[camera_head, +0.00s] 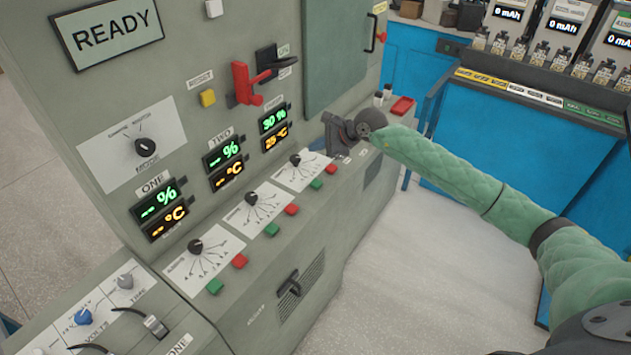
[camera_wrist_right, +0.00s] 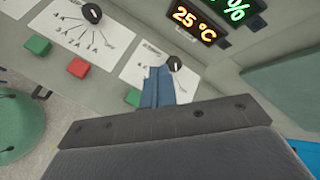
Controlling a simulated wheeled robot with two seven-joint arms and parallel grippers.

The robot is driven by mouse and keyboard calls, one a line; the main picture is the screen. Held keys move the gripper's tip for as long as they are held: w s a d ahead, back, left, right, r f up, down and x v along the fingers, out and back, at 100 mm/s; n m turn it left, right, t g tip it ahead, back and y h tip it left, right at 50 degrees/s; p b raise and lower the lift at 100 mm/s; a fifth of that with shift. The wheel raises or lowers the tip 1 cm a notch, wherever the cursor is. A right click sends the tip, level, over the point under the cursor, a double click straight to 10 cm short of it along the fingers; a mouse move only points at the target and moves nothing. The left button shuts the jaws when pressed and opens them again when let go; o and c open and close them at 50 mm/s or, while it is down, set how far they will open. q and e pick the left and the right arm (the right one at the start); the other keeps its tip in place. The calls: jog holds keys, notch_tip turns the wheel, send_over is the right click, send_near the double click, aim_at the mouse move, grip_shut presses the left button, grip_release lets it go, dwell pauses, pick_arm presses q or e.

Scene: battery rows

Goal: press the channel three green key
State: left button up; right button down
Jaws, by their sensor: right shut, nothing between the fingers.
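The channel three green key (camera_head: 316,184) is a small square on the sloped grey control ledge, below the third dial plate. Its red key (camera_head: 331,169) sits just to its right. In the right wrist view the green key (camera_wrist_right: 133,97) shows just left of my right gripper's fingers (camera_wrist_right: 158,75), partly cut off by the gripper body. The fingers are together and empty, over the third dial plate near its black knob (camera_wrist_right: 175,63). In the head view my right gripper (camera_head: 332,128) is beyond the keys; its fingertips are not clear. My left gripper is not in view.
Channel two's green key (camera_head: 271,230) and red key (camera_head: 291,209), and channel one's green key (camera_head: 214,286) and red key (camera_head: 239,261), line the same ledge. A red lever (camera_head: 245,83) juts from the panel. A blue battery rack (camera_head: 500,135) stands to the right.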

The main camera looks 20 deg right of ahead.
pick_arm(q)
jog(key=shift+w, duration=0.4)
pick_arm(e)
jog(key=shift+s+d+f+n+g+h, duration=0.2)
jog(key=shift+s+f+n+g, duration=0.1)
jog(key=shift+f+n, duration=0.15)
jog(key=shift+s+d+f+n+g+h, duration=0.1)
jog(key=shift+s+f+n+g+h, duration=0.15)
jog(key=shift+n, duration=0.2)
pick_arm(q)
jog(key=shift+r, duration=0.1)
pick_arm(e)
jog(key=shift+s, duration=0.1)
send_over(320, 183)
jog(key=shift+f, duration=3.35)
jog(key=shift+f+b, duration=0.8)
jog(key=shift+b, duration=0.15)
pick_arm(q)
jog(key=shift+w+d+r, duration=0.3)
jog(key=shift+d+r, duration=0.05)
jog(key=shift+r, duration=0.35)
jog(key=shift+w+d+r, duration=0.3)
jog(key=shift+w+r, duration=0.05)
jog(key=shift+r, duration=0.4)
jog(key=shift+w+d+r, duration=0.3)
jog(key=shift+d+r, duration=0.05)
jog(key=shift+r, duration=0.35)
pick_arm(e)
jog(key=shift+f, duration=0.25)
